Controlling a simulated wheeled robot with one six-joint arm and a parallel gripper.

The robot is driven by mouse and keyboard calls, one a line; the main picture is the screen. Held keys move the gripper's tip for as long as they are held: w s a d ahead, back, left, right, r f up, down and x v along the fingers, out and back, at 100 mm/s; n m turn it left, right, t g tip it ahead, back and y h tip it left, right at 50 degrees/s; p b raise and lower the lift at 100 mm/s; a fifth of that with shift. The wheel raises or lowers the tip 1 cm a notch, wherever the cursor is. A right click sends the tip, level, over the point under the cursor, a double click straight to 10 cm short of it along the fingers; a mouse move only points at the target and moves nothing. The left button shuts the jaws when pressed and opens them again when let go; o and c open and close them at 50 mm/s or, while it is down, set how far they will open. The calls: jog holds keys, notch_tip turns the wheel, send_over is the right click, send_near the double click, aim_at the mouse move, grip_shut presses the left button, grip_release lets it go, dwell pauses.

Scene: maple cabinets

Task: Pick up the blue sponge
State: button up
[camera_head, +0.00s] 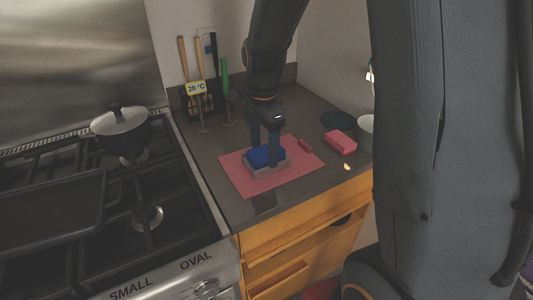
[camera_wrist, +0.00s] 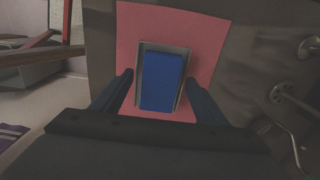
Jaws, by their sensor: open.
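The blue sponge (camera_head: 265,155) lies in a small grey tray (camera_head: 279,167) on a pink mat (camera_head: 238,179) on the dark counter. In the wrist view the blue sponge (camera_wrist: 161,81) sits in the grey tray (camera_wrist: 186,54), with the pink mat (camera_wrist: 208,30) around it. My gripper (camera_head: 264,155) is right over the sponge, pointing down. In the wrist view my gripper (camera_wrist: 160,84) has its fingers apart, one on each side of the tray. I cannot tell whether the fingers touch the tray. The head view shows the fingers partly covering the sponge.
A pink-red block (camera_head: 340,142) and a dark round lid (camera_head: 338,119) lie right of the mat. Utensils (camera_head: 200,90) stand at the back wall. A stove with a pot (camera_head: 121,133) is at left.

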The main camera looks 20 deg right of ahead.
jog(key=c, duration=1.1)
jog(key=shift+c, duration=0.2)
